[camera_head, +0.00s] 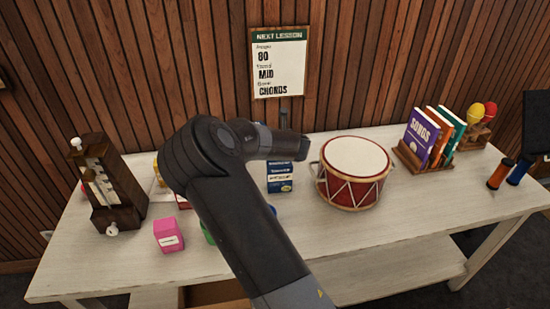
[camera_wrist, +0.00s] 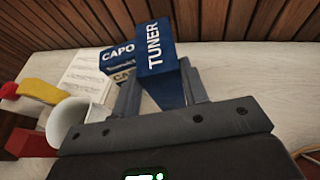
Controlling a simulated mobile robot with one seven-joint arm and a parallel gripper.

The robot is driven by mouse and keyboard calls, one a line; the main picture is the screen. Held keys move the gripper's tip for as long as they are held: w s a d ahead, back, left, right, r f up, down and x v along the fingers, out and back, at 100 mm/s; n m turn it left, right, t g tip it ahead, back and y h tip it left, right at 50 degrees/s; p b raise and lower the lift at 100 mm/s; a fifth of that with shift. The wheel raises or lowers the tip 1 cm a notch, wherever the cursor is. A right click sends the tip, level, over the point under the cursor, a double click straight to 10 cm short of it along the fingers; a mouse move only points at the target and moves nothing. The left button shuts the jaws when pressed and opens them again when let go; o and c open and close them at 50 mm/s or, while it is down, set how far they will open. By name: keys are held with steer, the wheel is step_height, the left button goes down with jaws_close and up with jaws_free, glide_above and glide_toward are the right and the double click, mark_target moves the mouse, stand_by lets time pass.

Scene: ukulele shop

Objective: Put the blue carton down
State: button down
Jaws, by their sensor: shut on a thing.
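In the wrist view, my gripper (camera_wrist: 160,84) is shut on a blue carton (camera_wrist: 156,62) marked "TUNER", with one finger on each side. The held carton looks tilted in this view. A second blue carton (camera_wrist: 116,54) marked "CAPO" is just left of it, with a tan-faced carton (camera_wrist: 123,75) below. I cannot tell whether the held carton touches them. My fingers are hidden there, and I cannot tell which carton is the held one.
The pale table (camera_head: 400,228) has clear room at its front right. A red drum (camera_head: 352,178) stands right of the cartons, with a book rack (camera_head: 425,165) beyond. A pink box (camera_head: 168,235) and a dark wooden device (camera_head: 108,185) are left. White sheets (camera_wrist: 85,75) lie near the cartons.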

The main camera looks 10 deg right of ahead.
steer(key=w+d+n+g+y, duration=0.3)
steer(key=w+d+n+y, duration=0.1)
steer(key=d+n+y, duration=0.15)
steer(key=s+d+r+n+g+y, duration=0.2)
steer(key=d, duration=0.4)
steer(key=s+d+r+n+g+y, duration=0.1)
steer(key=s+d+r+n+g, duration=0.15)
steer(key=d, duration=0.45)
steer(key=w+a+f, duration=0.7)
steer(key=a+f, duration=0.2)
steer(key=f, duration=0.1)
steer(key=shift+w+a+f, duration=0.15)
steer(key=shift+w+a, duration=0.1)
steer(key=c, duration=0.8)
jaws_free()
steer(key=shift+f, duration=0.15)
steer(key=shift+c, duration=0.2)
